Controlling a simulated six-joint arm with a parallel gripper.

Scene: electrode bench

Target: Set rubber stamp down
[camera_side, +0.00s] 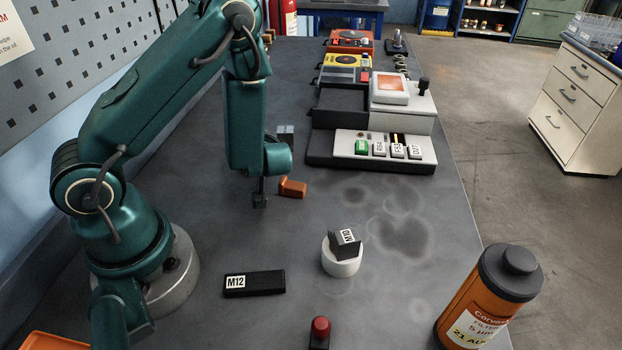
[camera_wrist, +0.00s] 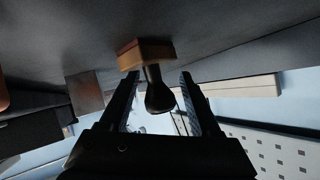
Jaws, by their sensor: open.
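The rubber stamp shows in the wrist view with an orange-brown base (camera_wrist: 146,53) and a dark rounded handle (camera_wrist: 158,92). In the side view its orange base (camera_side: 293,188) is on the bench just right of my gripper (camera_side: 261,199). In the wrist view my gripper (camera_wrist: 160,88) is open, with one dark finger on each side of the handle and gaps between. The handle cannot be made out in the side view.
A black M12 block (camera_side: 254,284) and a white round holder (camera_side: 342,262) with a tilted dark block (camera_side: 345,243) are nearer. An orange bottle (camera_side: 489,298) stands at right. A keyed device (camera_side: 370,160) and a small grey block (camera_side: 286,133) are behind. Bench between holder and device is clear.

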